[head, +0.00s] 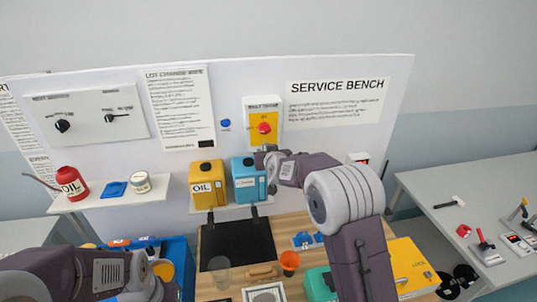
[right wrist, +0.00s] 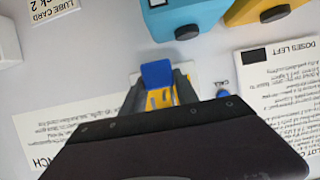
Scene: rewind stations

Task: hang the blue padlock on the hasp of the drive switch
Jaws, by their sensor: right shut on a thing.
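The drive switch (head: 263,115) is a yellow plate with a red knob in a white frame on the upright panel. My right gripper (head: 268,150) is just below the knob in the head view. In the right wrist view the right gripper (right wrist: 158,88) is shut on the blue padlock (right wrist: 157,72), whose blue body shows at the fingertips. The yellow plate of the switch (right wrist: 158,99) shows between the fingers. The hasp and the padlock's shackle cannot be made out, so I cannot tell whether they touch. Of my left arm only links show at lower left; its fingers are out of view.
A yellow oil can (head: 207,188) and a light blue can (head: 249,183) stand on a small shelf below the switch. A blue button (head: 225,124) is left of the switch. The wooden bench (head: 225,287) holds a cup, an orange funnel and a dark mat.

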